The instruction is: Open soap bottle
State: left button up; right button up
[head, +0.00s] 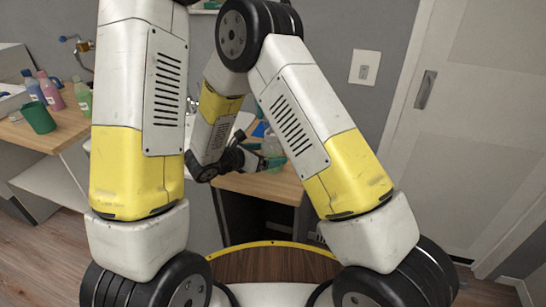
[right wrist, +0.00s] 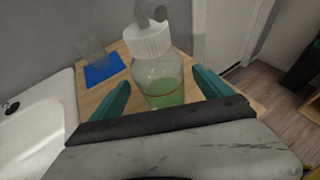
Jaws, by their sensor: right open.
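The soap bottle (right wrist: 158,80) shows in the right wrist view. It is clear, with green liquid low inside, a thin reddish ring around the body, and a white ribbed cap (right wrist: 147,41) with a grey spout on top. It stands upright on a wooden counter. My right gripper (right wrist: 161,82) is open, with one teal finger on each side of the bottle's body; I cannot tell whether either touches it. In the head view my right gripper (head: 268,160) is small and partly hidden by its arm, and I cannot make out the bottle. My left gripper is out of view.
A white basin (right wrist: 35,120) lies left of the bottle. A blue pad (right wrist: 104,70) with a clear glass on it is behind left. In the head view a green cup (head: 38,118) and several coloured bottles stand on the left counter. A door (head: 465,120) is at right.

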jog(key=shift+x, duration=2.75)
